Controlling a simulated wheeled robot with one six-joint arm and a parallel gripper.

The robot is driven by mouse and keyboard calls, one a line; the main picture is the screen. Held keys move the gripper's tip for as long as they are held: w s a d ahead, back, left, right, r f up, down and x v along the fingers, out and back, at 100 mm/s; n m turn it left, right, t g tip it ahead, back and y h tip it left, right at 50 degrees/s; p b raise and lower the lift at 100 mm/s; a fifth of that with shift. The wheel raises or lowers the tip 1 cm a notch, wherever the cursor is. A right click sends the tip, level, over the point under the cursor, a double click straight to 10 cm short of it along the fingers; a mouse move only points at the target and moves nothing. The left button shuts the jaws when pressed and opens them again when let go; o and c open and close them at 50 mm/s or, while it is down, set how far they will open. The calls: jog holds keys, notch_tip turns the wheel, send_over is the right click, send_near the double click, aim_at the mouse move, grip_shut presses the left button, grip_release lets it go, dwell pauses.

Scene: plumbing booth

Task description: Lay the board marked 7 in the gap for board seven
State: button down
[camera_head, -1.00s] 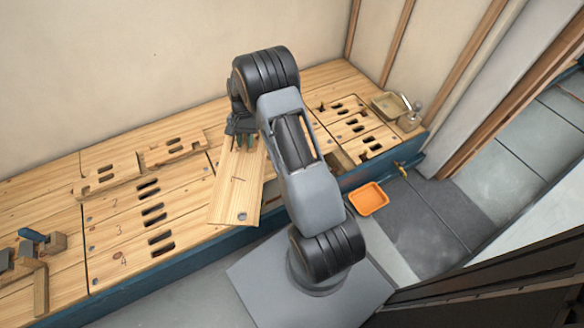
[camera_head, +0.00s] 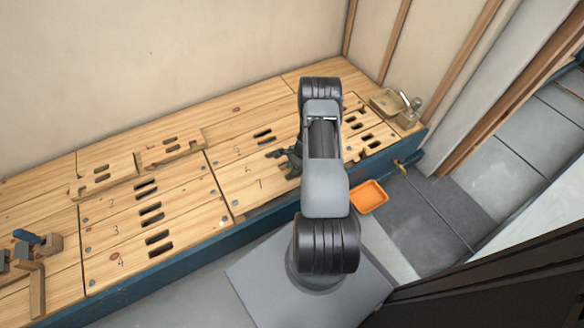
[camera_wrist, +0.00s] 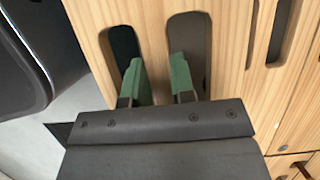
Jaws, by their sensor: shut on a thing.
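Board 7 (camera_head: 248,196) lies level along the front of the bench in the head view, its 7 readable and a screw head at its left end. Its right part is hidden by my arm. My gripper (camera_head: 293,160), partly hidden by my arm, is at the board's slotted part. In the wrist view, the green fingers of my gripper (camera_wrist: 158,80) reach into two slots and are shut on the wooden strip between them, part of board 7 (camera_wrist: 155,45). A dark strip shows along the board's front edge; I cannot tell whether it sits flush.
Boards 2, 3 and 4 (camera_head: 125,250) lie to the left. A slotted loose piece (camera_head: 172,148) lies behind them. A clamp (camera_head: 38,242) stands at far left. An orange tray (camera_head: 369,197) is on the floor to the right. A box (camera_head: 388,103) stands at the bench's right end.

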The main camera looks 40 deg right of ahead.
notch_tip(320, 180, down, 5)
jog(key=b, duration=0.3)
dwell(0.4)
jog(key=shift+a+b, duration=0.15)
jog(key=shift+b, duration=0.15)
jog(key=shift+f+b, duration=0.35)
jog(key=shift+b, duration=0.15)
dwell(0.7)
jog(key=shift+f+b, duration=1)
jog(key=shift+f, duration=0.1)
jog(key=shift+f+b, duration=0.35)
jog(key=shift+b, duration=0.05)
dwell(0.5)
jog(key=c, duration=0.9)
grip_release()
